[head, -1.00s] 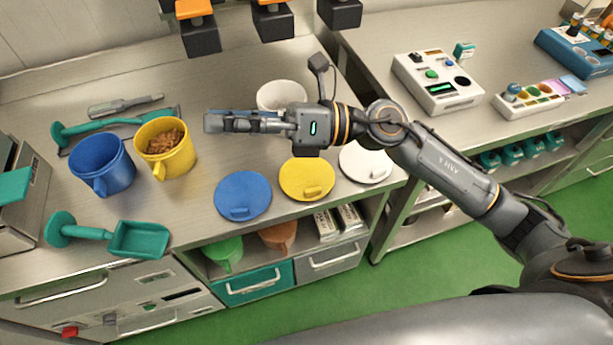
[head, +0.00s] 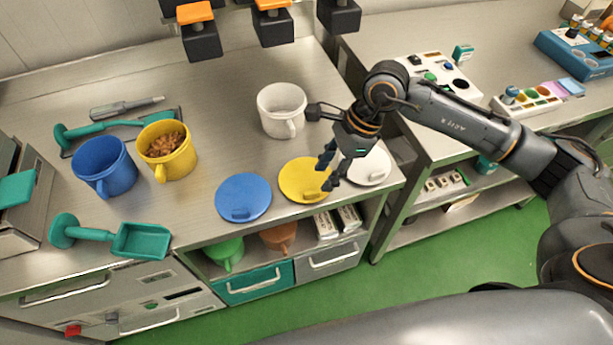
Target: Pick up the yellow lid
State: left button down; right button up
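The yellow lid (head: 298,184) lies flat on the steel counter, between the blue lid (head: 243,196) and the white lid (head: 371,166). A small raised handle shows near its front edge. My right gripper (head: 325,176) points down over the right part of the yellow lid, fingers apart, with nothing between them. It partly covers the lid's right side. Whether the fingertips touch the lid I cannot tell. My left gripper is not in view.
A white mug (head: 282,108) stands behind the lids. A blue mug (head: 103,168) and a yellow mug (head: 168,150) with brown contents stand at left. A teal scoop (head: 140,240) lies at the front left. The counter's front edge runs close to the lids.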

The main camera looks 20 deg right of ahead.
aim_at(311, 192)
jog(key=shift+x, duration=0.9)
jog(key=p+x, duration=0.1)
jog(key=x, duration=0.1)
jog(key=p+x, duration=0.1)
jog(key=x, duration=0.1)
jog(key=shift+w+a+f+p, duration=0.25)
jog(key=shift+a+f+p, duration=0.05)
jog(key=shift+f, duration=0.3)
grip_shut()
